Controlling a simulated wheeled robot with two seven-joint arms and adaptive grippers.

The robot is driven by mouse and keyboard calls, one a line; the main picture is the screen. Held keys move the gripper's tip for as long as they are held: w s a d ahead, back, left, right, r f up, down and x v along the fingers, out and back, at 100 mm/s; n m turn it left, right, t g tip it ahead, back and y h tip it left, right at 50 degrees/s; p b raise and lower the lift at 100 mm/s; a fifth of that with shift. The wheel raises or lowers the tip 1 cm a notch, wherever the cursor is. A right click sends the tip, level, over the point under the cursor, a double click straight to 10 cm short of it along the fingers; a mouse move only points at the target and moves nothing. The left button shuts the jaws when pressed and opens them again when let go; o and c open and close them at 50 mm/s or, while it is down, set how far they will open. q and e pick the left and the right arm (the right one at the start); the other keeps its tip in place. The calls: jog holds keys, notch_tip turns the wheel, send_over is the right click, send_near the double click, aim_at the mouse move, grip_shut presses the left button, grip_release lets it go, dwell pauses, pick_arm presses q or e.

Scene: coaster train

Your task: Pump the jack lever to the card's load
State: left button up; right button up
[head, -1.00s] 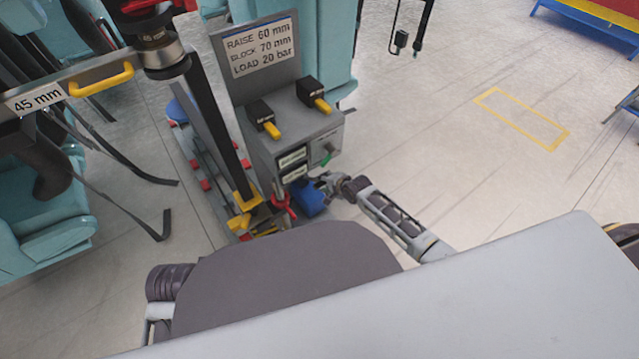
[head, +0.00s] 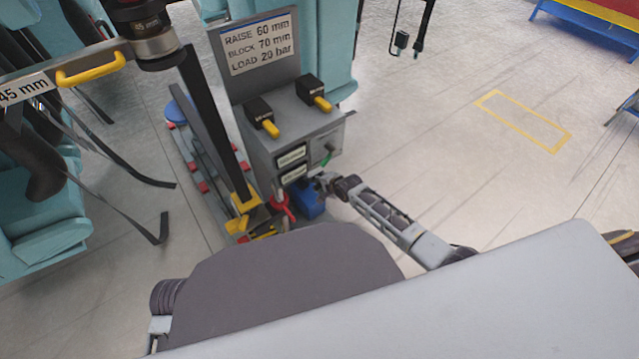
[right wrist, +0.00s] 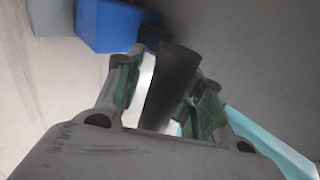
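The card (head: 260,47) reads "RAISE 60 mm, BLOCK 70 mm, LOAD 20 bar" and stands on the grey console (head: 270,165). A blue box-shaped unit (head: 308,205) sits low beside the console, and also shows at the top of the right wrist view (right wrist: 112,25). My right gripper (head: 322,183) is by that blue unit. In the right wrist view, a dark bar (right wrist: 170,85), perhaps the jack lever, runs between its green-padded fingers. A gap shows between bar and left finger; contact on the right is unclear. My left gripper is out of view.
Two black switches with yellow levers (head: 269,129) (head: 321,103) top the console. A dark post with a yellow foot (head: 245,200) stands left of it.

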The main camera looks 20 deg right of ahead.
jog(key=shift+c, duration=0.3)
grip_shut()
jog(key=shift+s+f, duration=0.1)
